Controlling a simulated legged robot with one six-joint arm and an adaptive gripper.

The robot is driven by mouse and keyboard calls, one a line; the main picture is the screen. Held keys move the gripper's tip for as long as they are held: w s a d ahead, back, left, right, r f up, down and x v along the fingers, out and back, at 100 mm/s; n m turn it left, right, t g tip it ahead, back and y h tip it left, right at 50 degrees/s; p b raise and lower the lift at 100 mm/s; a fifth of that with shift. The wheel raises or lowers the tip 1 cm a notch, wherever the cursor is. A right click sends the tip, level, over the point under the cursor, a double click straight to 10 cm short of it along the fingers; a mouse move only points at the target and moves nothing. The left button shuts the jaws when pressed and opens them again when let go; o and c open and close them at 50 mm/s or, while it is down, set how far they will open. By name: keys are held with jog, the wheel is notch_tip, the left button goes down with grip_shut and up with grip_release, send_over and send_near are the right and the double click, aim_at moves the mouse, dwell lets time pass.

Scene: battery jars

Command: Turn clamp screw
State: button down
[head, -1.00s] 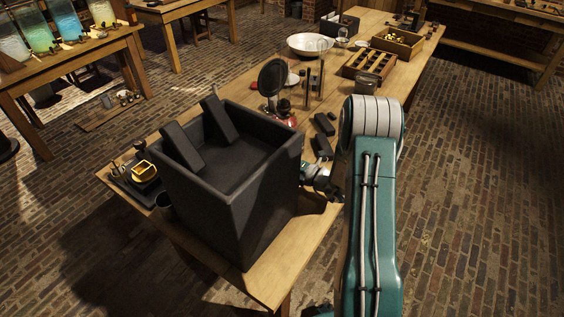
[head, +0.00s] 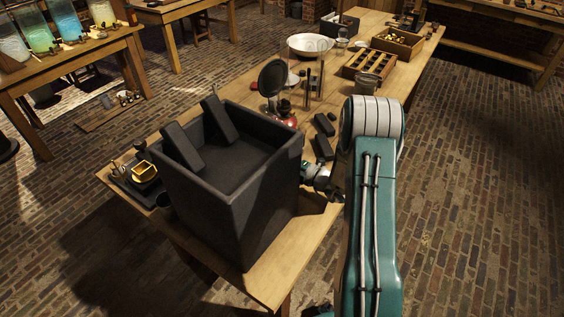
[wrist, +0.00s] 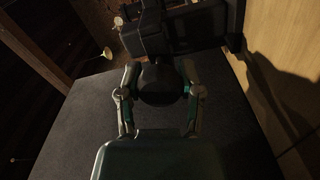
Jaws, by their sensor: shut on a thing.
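The clamp screw shows in the wrist view as a dark rounded knob (wrist: 162,84) in front of a dark block. My gripper (wrist: 160,92) has one finger on each side of the knob and is shut on it. In the head view my gripper (head: 312,174) is at the right side of the big black open box (head: 262,198), low beside its wall. The knob is hidden there by the box and my wrist. In the wrist view a broad dark flat surface lies below and around the gripper.
Two dark slabs (head: 220,119) lean inside the box. Dark blocks (head: 324,146), a round dark disc on a stand (head: 272,77) and a wooden rack (head: 369,62) stand farther back on the wooden table (head: 272,284). A tray with a yellow item (head: 144,172) is at left.

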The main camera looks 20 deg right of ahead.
jog(key=shift+d+f, duration=0.15)
jog(key=shift+c, duration=1.2)
grip_release()
jog(key=shift+d, duration=0.1)
jog(key=shift+s+d, duration=0.1)
jog(key=shift+s, duration=0.2)
jog(key=v, duration=1.1)
jog(key=shift+d, duration=0.2)
jog(key=shift+s, duration=0.1)
